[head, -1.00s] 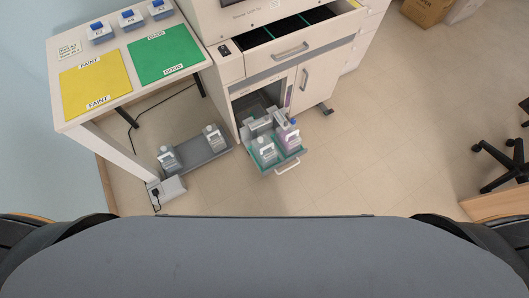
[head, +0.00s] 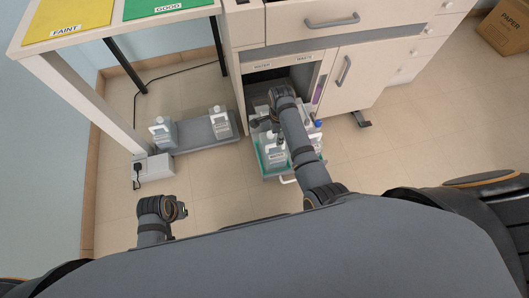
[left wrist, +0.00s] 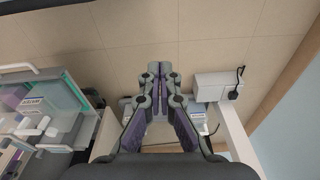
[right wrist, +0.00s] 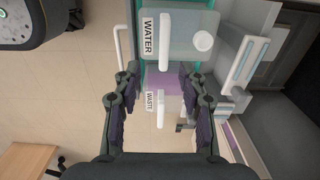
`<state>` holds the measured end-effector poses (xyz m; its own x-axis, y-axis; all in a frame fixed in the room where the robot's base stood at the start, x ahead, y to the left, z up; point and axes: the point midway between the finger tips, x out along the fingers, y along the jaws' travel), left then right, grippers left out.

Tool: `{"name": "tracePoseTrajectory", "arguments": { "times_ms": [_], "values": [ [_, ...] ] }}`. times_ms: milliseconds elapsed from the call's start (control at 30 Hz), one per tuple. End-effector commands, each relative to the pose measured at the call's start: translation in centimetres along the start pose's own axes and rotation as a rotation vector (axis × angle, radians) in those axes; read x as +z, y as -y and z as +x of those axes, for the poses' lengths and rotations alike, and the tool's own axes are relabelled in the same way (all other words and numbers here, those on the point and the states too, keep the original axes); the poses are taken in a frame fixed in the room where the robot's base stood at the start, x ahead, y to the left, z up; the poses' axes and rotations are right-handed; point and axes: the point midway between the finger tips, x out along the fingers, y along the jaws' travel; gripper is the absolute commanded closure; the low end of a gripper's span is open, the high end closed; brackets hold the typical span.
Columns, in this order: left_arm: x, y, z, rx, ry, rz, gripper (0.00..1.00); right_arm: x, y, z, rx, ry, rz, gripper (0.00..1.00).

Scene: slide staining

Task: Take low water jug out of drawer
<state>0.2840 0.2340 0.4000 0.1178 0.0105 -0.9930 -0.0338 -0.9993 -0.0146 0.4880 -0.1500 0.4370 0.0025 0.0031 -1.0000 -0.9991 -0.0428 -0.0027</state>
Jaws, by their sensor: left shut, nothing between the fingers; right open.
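The pulled-out drawer (head: 287,175) holds two jugs side by side. The water jug (head: 276,158) is clear with a white handle; its WATER label and white cap show in the right wrist view (right wrist: 185,48). Beside it stands the WASTE jug with purple liquid (right wrist: 172,80), partly hidden by my right arm in the head view. My right gripper (right wrist: 159,82) is open and empty above the drawer, pointing down, its fingertips near the jugs; I cannot tell contact. My left gripper (left wrist: 157,75) is shut and empty, left of the drawer.
A low grey platform (head: 190,136) with two more jugs (head: 163,133) (head: 220,123) stands left of the drawer. A white power box (head: 153,167) with a plug is beside it.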

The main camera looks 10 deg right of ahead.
Motion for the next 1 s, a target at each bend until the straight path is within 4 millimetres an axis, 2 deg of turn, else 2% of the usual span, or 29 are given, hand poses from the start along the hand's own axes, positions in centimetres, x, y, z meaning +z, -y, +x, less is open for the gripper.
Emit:
{"name": "tracePoseTrajectory", "arguments": {
  "times_ms": [167,333,433,600,667,867,1000],
  "values": [
    [-0.2,-0.1,-0.8,0.003,-0.001,0.001,1.00,0.0,0.0,0.2,0.004,0.000,0.012,0.58],
    [-0.3,-0.8,-3.8,0.015,0.001,0.009,1.00,0.0,0.0,2.7,0.006,-0.001,0.010,0.58],
    [-0.2,-1.2,-4.6,0.027,-0.011,0.013,1.00,-0.1,0.0,4.4,0.006,-0.002,0.009,0.58],
    [-0.2,-1.4,-5.5,0.034,-0.021,0.016,1.00,0.0,0.1,5.1,0.003,-0.001,0.009,0.58],
    [-0.2,-1.5,-5.4,0.035,-0.024,0.016,1.00,0.0,0.1,5.2,0.003,-0.001,0.009,0.58],
    [-0.3,-2.4,-1.9,0.071,-0.125,0.013,1.00,0.1,0.7,8.9,0.005,-0.001,0.009,0.58],
    [-0.7,-2.8,-1.2,0.087,-0.182,0.009,1.00,0.1,0.7,10.2,0.004,0.000,0.009,0.58]
  ]
}}
